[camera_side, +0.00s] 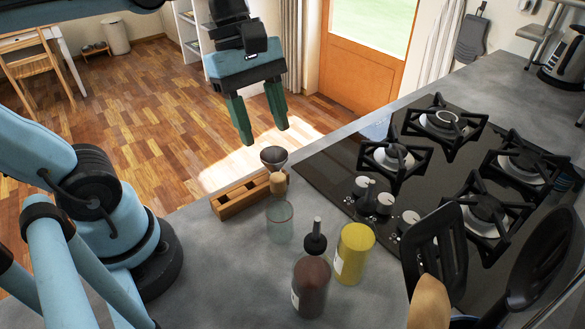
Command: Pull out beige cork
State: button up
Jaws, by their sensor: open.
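A beige cork (278,183) sits upright in the top of a clear glass vessel (280,224) on the grey counter. My gripper (263,131) is above and a little left of the cork in the picture, with its two green fingers pointing down. The fingers are apart and nothing is between them. The gripper is clear of the cork; its exact height above the counter cannot be told from this one view.
A wooden box (240,196) and a dark round-topped item (273,157) are beside the cork. A brown bottle (311,285) and a yellow jar (354,253) stand in front. The gas hob (325,179) is to the right, with black utensils (433,255) at the front right.

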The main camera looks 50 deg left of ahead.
aim_at(276, 176)
jog(key=shift+n, duration=0.5)
jog(key=shift+s+d+x, duration=0.1)
jog(key=shift+x, duration=1.35)
jog(key=shift+s+d+x, duration=0.1)
jog(key=shift+d+x, duration=0.05)
jog(key=shift+x, duration=1.25)
jog(key=shift+s+d+x, duration=0.1)
jog(key=shift+x, duration=1.35)
jog(key=shift+r, duration=0.1)
jog(key=shift+c, duration=0.5)
grip_shut()
jog(key=shift+r, duration=1.2)
jog(key=shift+r, duration=1.4)
